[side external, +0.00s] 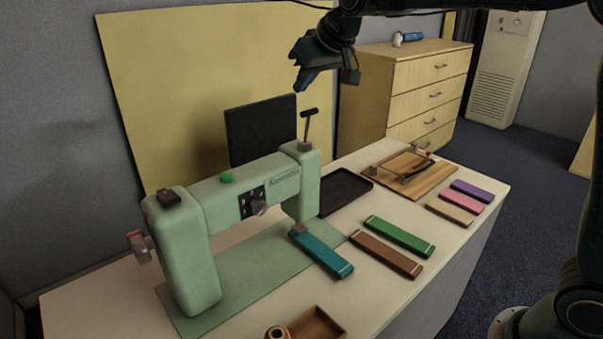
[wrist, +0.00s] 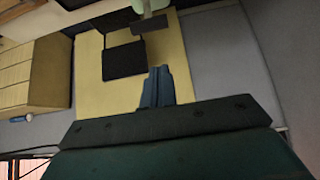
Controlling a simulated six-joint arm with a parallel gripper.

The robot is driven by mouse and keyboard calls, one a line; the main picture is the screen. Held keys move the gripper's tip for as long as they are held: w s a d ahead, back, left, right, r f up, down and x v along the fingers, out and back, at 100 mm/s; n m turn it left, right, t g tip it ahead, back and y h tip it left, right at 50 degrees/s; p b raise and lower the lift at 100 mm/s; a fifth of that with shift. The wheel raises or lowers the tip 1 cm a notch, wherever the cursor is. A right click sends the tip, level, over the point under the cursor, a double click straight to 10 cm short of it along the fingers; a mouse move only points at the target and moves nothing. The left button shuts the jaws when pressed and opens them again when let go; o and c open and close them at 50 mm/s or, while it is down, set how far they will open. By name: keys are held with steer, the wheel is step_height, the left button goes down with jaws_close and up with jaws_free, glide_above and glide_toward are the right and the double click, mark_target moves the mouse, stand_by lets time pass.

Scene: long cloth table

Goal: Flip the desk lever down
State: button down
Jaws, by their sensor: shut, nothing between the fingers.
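The clearest lever in view is a dark T-shaped handle (side external: 308,122) on a thin rod. It stands upright on the right end of the pale green sewing machine (side external: 205,270), on the long table. My gripper (side external: 299,88) is in the air above the handle, apart from it, with its fingers pointing down. In the wrist view my blue fingers (wrist: 157,72) are together and empty, in front of a yellow board. The lever cannot be made out clearly in the wrist view.
A dark upright panel (side external: 262,132) stands behind the machine. A black tray (side external: 345,190), a wooden board with a frame (side external: 400,190) and several coloured bars lie to the right. A wooden box (side external: 318,325) is at the front. A drawer cabinet (side external: 430,92) stands behind.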

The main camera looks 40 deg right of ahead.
mark_target(311, 111)
steer(key=shift+s+f, duration=1.05)
steer(key=shift+f, duration=0.2)
steer(key=shift+s+f, duration=0.15)
steer(key=shift+s, duration=0.5)
steer(key=s+f, duration=0.4)
steer(key=s, duration=0.2)
steer(key=shift+w, duration=0.3)
steer(key=shift+w+r, duration=0.15)
steer(key=shift+w, duration=0.35)
stand_by(0.6)
